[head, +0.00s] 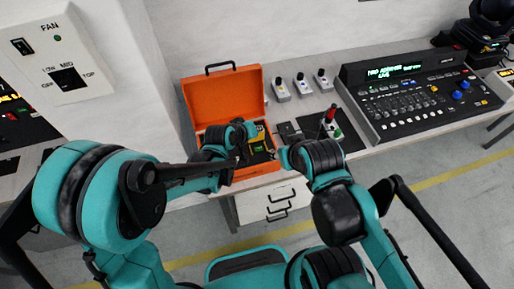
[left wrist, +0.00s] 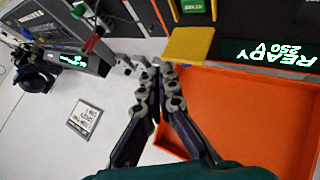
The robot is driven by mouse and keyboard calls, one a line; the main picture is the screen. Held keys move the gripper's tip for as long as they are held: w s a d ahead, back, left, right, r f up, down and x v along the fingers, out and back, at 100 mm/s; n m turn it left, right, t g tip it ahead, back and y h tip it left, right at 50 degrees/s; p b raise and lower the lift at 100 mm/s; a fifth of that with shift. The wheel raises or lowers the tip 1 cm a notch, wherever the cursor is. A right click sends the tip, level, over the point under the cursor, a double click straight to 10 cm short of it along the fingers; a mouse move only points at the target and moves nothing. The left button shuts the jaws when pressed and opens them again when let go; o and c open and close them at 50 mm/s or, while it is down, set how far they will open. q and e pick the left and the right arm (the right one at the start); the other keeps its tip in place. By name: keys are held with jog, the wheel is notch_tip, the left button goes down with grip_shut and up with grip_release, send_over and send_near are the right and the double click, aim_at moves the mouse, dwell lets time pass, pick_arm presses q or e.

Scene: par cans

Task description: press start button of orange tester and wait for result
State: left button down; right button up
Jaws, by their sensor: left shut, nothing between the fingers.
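The orange tester (head: 222,98) is an open case with its lid raised, on the bench in the head view. In the left wrist view its orange interior (left wrist: 255,115) fills the right side. Its green display (left wrist: 268,54) reads READY 250 V. A green button-like part (left wrist: 193,6) sits at the top edge, near a yellow flap (left wrist: 190,45). My left gripper (left wrist: 150,68) is shut and empty, its fingertips left of the yellow flap; contact cannot be told. My right arm's end (head: 285,157) is right of the tester; its fingers cannot be made out.
A mixer console (head: 415,100) with a lit display stands to the right. Several small switch boxes (head: 302,84) stand behind. A red-topped lever (head: 328,118) rises from a dark plate right of the tester. A FAN panel (head: 48,48) is on the left.

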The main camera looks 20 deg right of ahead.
pick_arm(q)
jog(key=shift+f, duration=0.1)
jog(key=b, duration=0.6)
send_over(257, 150)
notch_tip(257, 150, down, 8)
jog(key=shift+r, duration=0.25)
jog(key=shift+f+b, duration=0.55)
jog(key=shift+f, duration=0.05)
dwell(0.4)
jog(key=shift+f+b, duration=0.4)
jog(key=shift+b, duration=0.05)
jog(key=shift+f+b, duration=0.35)
jog(key=shift+b, duration=0.05)
dwell(0.5)
jog(key=shift+r, duration=0.1)
jog(key=shift+r+p, duration=0.5)
jog(key=shift+r, duration=0.2)
